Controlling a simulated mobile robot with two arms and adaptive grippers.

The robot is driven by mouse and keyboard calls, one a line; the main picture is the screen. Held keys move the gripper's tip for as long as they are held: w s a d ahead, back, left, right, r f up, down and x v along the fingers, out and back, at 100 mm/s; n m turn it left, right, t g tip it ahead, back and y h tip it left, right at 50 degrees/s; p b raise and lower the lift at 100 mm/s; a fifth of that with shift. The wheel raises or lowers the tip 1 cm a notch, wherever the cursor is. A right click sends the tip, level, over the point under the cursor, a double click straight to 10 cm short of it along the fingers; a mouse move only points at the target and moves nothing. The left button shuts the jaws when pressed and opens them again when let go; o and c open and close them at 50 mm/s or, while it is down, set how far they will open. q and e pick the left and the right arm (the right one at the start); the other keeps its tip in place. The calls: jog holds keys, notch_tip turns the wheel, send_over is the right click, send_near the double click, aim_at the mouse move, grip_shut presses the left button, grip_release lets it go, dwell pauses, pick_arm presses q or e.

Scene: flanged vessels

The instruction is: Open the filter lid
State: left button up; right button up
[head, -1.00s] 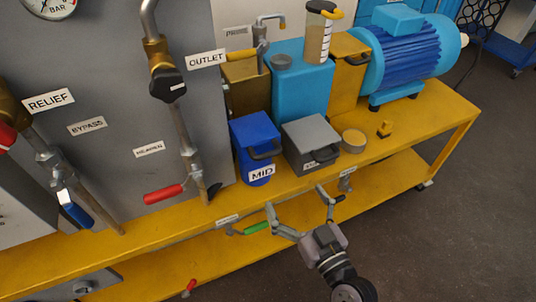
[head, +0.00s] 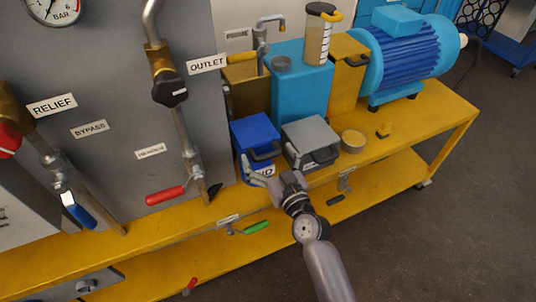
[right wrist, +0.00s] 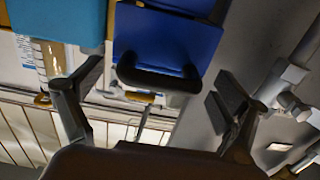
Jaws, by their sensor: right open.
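A blue vessel with a blue lid (head: 250,131) and a black loop handle (head: 266,153) stands on the yellow bench. Its white label is partly hidden by my right gripper (head: 274,170), which is in front of it. In the right wrist view the blue lid (right wrist: 165,42) and its black handle (right wrist: 150,79) appear between the open, empty fingers of the right gripper (right wrist: 160,84). I cannot tell whether the fingers touch the handle. A grey box (head: 309,133) with a black handle stands just right of the blue vessel. No label reading filter is legible. My left gripper is out of view.
A grey panel with pipes and a red lever (head: 164,195) is at left. A light blue tank (head: 302,100), a blue motor (head: 403,55) and a round tan cap (head: 353,140) stand on the yellow bench (head: 421,124). A green lever (head: 257,228) is below its edge.

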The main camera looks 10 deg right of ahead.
jog(key=shift+c, duration=0.4)
jog(key=c, duration=1.6)
jog(key=shift+r, duration=0.1)
jog(key=shift+c, duration=0.3)
